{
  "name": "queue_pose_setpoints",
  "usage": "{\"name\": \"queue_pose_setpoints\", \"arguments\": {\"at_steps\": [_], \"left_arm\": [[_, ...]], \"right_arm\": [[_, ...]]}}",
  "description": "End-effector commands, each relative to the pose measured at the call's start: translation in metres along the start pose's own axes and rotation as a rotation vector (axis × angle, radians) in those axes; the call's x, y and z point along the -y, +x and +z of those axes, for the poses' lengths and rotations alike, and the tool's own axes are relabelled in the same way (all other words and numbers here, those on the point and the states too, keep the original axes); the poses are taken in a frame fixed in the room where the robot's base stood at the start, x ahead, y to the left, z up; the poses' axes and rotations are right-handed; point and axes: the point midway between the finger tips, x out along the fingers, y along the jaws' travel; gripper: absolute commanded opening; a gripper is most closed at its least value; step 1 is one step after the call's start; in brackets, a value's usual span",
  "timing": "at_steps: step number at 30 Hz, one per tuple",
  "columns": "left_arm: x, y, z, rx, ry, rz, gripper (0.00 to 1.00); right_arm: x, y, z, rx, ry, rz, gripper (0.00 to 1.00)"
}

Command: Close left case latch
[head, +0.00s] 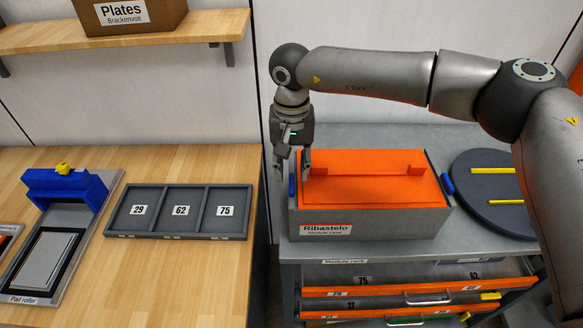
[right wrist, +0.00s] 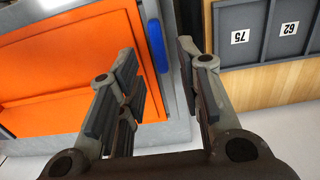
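The module case (head: 370,222) is a grey box with an orange lid (head: 375,185), labelled Ribastelo. The lid lies on the case. The blue left latch (head: 292,184) is at the case's left side, and a matching blue right latch (head: 447,183) is on the other side. My right gripper (head: 293,168) points down above the left latch, with its fingers spread. In the right wrist view the left latch (right wrist: 155,42) shows between the two open fingers, apart from both. I cannot tell the latch's exact angle. My left gripper is out of view.
The case stands on a grey cabinet with partly open orange drawers (head: 420,288). A dark round plate (head: 490,215) with yellow bars lies to the right. On the wooden bench to the left are a numbered tray (head: 180,211) and a pad roller (head: 62,188). A gap separates bench and cabinet.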

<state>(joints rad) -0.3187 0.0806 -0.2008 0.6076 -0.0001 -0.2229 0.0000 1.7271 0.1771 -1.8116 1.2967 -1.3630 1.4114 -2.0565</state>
Motion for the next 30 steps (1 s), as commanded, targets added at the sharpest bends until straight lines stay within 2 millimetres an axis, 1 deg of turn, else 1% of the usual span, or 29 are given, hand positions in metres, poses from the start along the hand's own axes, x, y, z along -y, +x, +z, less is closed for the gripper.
{"name": "queue_pose_setpoints", "arguments": {"at_steps": [1,4,6,9,11,14,17,24,25,30], "left_arm": [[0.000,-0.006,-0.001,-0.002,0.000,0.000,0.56],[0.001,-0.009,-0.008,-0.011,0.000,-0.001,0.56],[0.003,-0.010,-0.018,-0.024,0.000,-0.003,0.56],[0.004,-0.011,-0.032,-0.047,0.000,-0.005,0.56],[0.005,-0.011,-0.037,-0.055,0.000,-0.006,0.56],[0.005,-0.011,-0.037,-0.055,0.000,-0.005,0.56],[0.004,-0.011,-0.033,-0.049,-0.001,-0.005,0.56],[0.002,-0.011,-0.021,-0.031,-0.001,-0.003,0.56],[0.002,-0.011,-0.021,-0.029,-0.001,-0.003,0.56],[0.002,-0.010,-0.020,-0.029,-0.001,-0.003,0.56]], "right_arm": [[0.000,0.006,0.001,0.003,-0.001,0.001,0.33],[0.000,0.018,0.000,0.001,0.000,0.001,0.33],[0.001,0.025,0.000,0.001,0.000,0.000,0.33],[0.001,0.029,0.000,0.000,0.000,-0.001,0.33],[0.000,0.030,0.000,0.000,0.000,-0.001,0.33],[0.000,0.031,0.000,-0.001,0.000,-0.001,0.33],[0.000,0.031,0.000,-0.001,0.000,-0.001,0.33],[0.001,0.030,0.000,0.000,0.000,-0.001,0.02],[0.001,0.030,0.000,0.000,0.000,-0.001,0.00],[0.000,0.030,0.000,0.000,0.001,-0.001,0.00]]}}
